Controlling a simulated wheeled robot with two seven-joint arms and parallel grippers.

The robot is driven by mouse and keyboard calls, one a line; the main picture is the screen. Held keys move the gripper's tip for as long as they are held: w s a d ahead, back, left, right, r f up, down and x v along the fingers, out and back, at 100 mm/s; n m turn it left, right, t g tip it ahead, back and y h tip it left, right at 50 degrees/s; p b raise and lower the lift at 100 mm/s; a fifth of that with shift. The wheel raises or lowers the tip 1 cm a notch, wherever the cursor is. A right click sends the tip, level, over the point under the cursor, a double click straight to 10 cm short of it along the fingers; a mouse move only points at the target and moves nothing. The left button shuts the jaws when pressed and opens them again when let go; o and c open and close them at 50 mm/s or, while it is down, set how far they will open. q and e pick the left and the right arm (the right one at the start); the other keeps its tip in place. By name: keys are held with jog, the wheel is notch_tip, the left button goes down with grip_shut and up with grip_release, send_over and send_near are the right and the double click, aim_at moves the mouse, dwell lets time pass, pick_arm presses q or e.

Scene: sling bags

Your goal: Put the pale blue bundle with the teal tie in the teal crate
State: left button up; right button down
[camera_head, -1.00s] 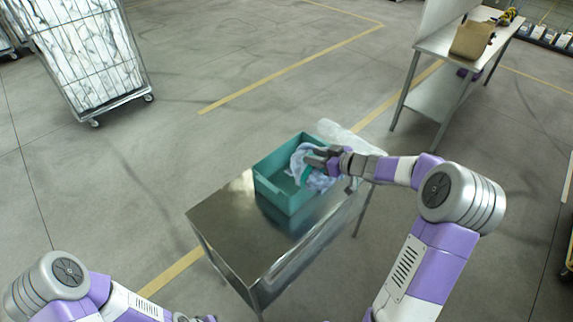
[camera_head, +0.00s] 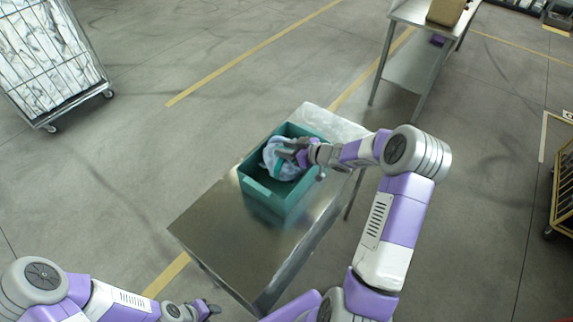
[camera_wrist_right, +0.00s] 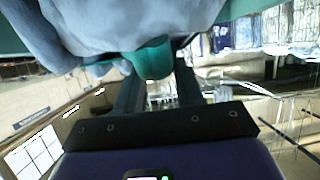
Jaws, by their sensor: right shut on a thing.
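The pale blue bundle (camera_head: 272,160) is within the outline of the teal crate (camera_head: 262,197)'s opening in the head view. I cannot tell whether it touches the crate's floor. My right gripper (camera_head: 287,152) comes in over the crate's right side and is shut on the bundle at its teal tie. In the right wrist view the teal tie (camera_wrist_right: 153,58) sits between the two dark fingers, with the pale blue cloth (camera_wrist_right: 80,25) beyond. My left gripper (camera_head: 212,308) is low at the bottom edge, away from the crate; its jaws are too small to read.
The crate stands on a shiny metal table (camera_head: 215,225), bare in front of the crate. A second metal table (camera_head: 408,12) with a tan box (camera_head: 446,11) stands at the upper right. A wire cage cart (camera_head: 45,60) is at the upper left.

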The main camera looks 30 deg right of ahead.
aim_at(287, 161)
notch_tip(287, 161, down, 6)
jog(key=shift+w+f+b, duration=0.1)
jog(key=shift+f+b, duration=0.15)
jog(key=shift+b, duration=0.35)
jog(key=shift+r, duration=0.1)
jog(key=c, duration=0.7)
grip_release()
jog(key=p+v, duration=0.1)
jog(key=v, duration=1.1)
jog(key=shift+p, duration=0.3)
